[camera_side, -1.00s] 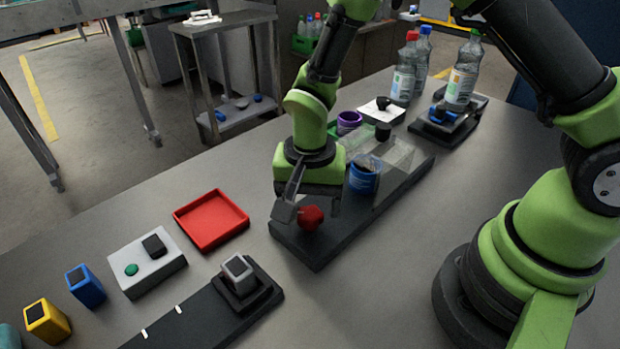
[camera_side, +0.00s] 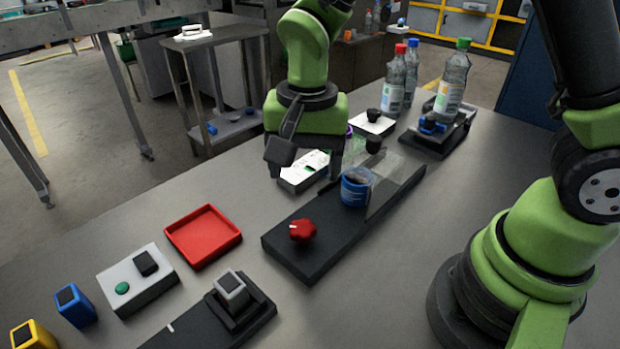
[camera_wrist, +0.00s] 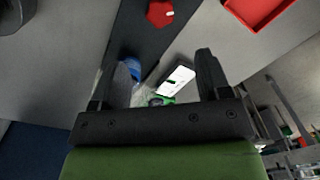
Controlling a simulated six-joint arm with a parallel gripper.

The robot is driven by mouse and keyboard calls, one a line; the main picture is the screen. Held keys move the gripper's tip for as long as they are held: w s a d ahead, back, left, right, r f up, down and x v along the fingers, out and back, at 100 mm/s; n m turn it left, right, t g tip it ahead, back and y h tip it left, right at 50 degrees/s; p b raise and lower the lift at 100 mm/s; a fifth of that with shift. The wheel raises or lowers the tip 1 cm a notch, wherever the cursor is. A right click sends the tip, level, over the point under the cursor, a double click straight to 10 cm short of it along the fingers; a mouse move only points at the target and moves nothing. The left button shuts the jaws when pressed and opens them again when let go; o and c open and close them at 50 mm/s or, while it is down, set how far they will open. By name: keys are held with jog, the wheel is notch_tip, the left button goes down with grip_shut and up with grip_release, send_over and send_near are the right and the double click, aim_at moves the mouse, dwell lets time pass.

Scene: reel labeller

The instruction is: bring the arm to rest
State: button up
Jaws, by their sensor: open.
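My gripper (camera_side: 305,166) hangs in the air above the far side of the black machine bed (camera_side: 325,245), fingers pointing down. Its two fingers are apart and nothing shows between them; it also appears in the wrist view (camera_wrist: 163,65). The red knob (camera_side: 302,231) on the bed's near end is clear of my gripper, and shows at the top of the wrist view (camera_wrist: 160,13). A blue cup-like part (camera_side: 354,190) stands on the bed, right of my fingers in the side view.
A white-topped box (camera_side: 300,178) lies behind the bed, partly hidden by my gripper. A red tray (camera_side: 204,237), a grey button box (camera_side: 138,281) and a black fixture with a grey block (camera_side: 231,288) stand left. Bottles (camera_side: 450,88) stand at the back right.

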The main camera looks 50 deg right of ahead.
jog(key=s+d+r+n+t+y, duration=0.1)
jog(key=s+d+r+n+t, duration=0.2)
jog(key=s+r, duration=0.4)
jog(key=s+d+r+n+t, duration=0.2)
jog(key=s+d+r+t, duration=0.1)
jog(key=s+r, duration=0.4)
jog(key=shift+d+r+n+t+y, duration=0.15)
jog(key=shift+r+n+t+y, duration=0.25)
jog(key=shift+r, duration=0.05)
dwell(0.6)
